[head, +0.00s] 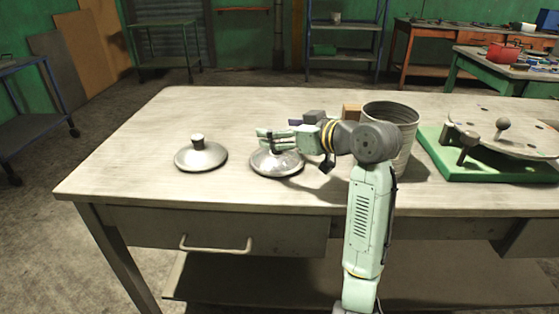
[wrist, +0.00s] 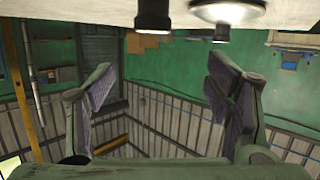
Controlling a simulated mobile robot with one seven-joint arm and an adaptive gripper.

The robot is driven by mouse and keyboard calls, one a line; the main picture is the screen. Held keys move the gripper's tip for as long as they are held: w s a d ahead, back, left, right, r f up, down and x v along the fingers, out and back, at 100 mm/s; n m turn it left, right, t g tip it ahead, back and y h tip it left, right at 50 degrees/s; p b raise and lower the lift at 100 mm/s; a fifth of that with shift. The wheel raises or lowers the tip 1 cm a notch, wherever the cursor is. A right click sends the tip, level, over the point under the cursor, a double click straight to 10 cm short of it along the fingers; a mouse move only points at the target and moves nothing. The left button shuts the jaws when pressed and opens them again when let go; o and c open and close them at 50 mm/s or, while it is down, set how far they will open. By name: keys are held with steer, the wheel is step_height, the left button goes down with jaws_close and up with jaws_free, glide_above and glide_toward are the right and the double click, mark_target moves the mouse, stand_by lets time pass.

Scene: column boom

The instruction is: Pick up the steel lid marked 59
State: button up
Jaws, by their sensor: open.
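Two round steel lids with knobs lie on the workbench. The left lid (head: 201,157) is clear of my arm. The right lid (head: 278,168) is partly hidden behind my gripper (head: 263,139). No marking is readable, so I cannot tell which lid is 59. My gripper reaches left over the right lid, fingers apart and empty. The wrist view is upside down and shows the open fingers (wrist: 161,88), with nothing between them. At its top are a dark knob (wrist: 153,16) and, beyond it, a shiny lid (wrist: 228,12).
The workbench (head: 130,150) is bare at left and front. A ribbed metal can (head: 392,112) stands right of my gripper, with a wooden block (head: 351,111) and a grey block (head: 314,116) behind. A green-based fixture (head: 490,165) with a round plate is at right.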

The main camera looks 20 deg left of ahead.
mark_target(285, 155)
steer(key=shift+g+h, duration=0.4)
steer(key=shift+g, duration=0.2)
steer(key=d, duration=0.1)
steer(key=d+f, duration=0.2)
steer(key=d, duration=0.1)
steer(key=shift+d+f, duration=0.1)
steer(key=shift+f, duration=0.15)
steer(key=p+x, duration=0.1)
steer(key=x, duration=0.3)
steer(key=shift+w+a+f, duration=0.1)
steer(key=shift+a+f, duration=0.1)
steer(key=shift+s+a+p+x, duration=0.15)
steer(key=shift+p+x, duration=0.35)
steer(key=shift+x, duration=1)
steer(key=shift+s+a+p+x, duration=0.15)
steer(key=shift+p+x, duration=0.3)
steer(key=shift+x, duration=1)
steer(key=shift+s+d+r, duration=0.1)
steer(key=shift+d, duration=0.05)
steer(key=shift+c, duration=0.5)
steer(key=c, duration=1.3)
jaws_close()
